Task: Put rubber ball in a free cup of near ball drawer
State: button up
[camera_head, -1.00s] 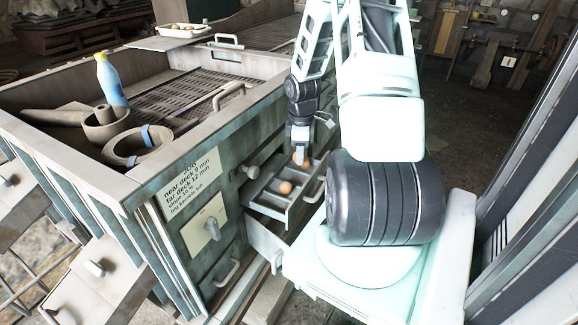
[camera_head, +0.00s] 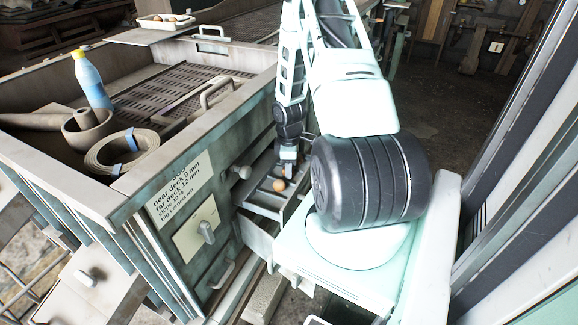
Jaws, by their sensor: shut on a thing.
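The near ball drawer (camera_head: 262,212) is pulled out of the front of the machine, and dividers split it into cups. One orange-brown ball (camera_head: 279,185) shows in the drawer. My gripper (camera_head: 287,170) points down into the drawer, just behind this ball. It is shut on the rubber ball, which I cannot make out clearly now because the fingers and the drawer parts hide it. I cannot tell whether the held ball touches the cup floor.
A lower drawer (camera_head: 255,236) is also partly out. A knob (camera_head: 241,172) sticks out left of the ball drawer. On the deck are a blue bottle (camera_head: 90,80), belt rolls (camera_head: 122,152) and a handle (camera_head: 216,92). A white tray (camera_head: 166,21) with balls stands at the back.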

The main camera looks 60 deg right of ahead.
jog(key=shift+f, duration=0.2)
jog(key=o, duration=1)
jog(key=shift+r, duration=0.1)
jog(key=shift+o, duration=0.2)
notch_tip(320, 180, up, 12)
jog(key=b, duration=0.1)
jog(key=shift+r, duration=0.15)
